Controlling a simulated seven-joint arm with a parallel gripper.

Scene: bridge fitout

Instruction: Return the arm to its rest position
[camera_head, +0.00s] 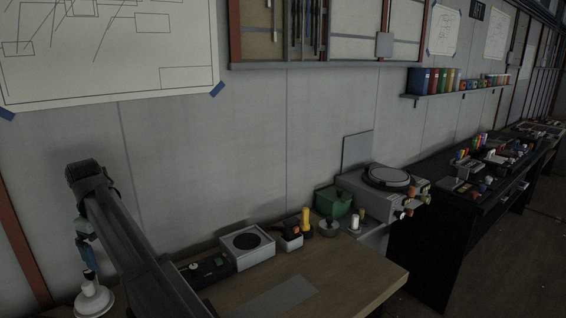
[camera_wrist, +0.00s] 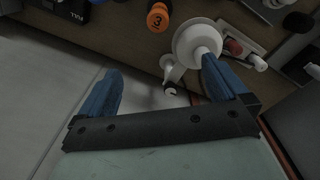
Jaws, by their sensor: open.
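My gripper shows in the wrist view (camera_wrist: 160,95), with its two blue fingers spread apart and nothing between them. Beyond the fingers are a white round-based object (camera_wrist: 196,42) and the wooden bench top (camera_wrist: 125,38); the right fingertip overlaps the white object in the picture, and I cannot tell whether they touch. In the head view my arm reaches along the left side, and a white round object (camera_head: 94,300) is below its end. The gripper's fingers are small and unclear there.
On the bench (camera_head: 345,285) stand a grey box with a dark round top (camera_head: 246,246), a yellow-handled tool (camera_head: 305,220), a green box (camera_head: 333,203) and a grey machine with a round plate (camera_head: 385,190). The wall stands close behind. The front right of the bench is clear.

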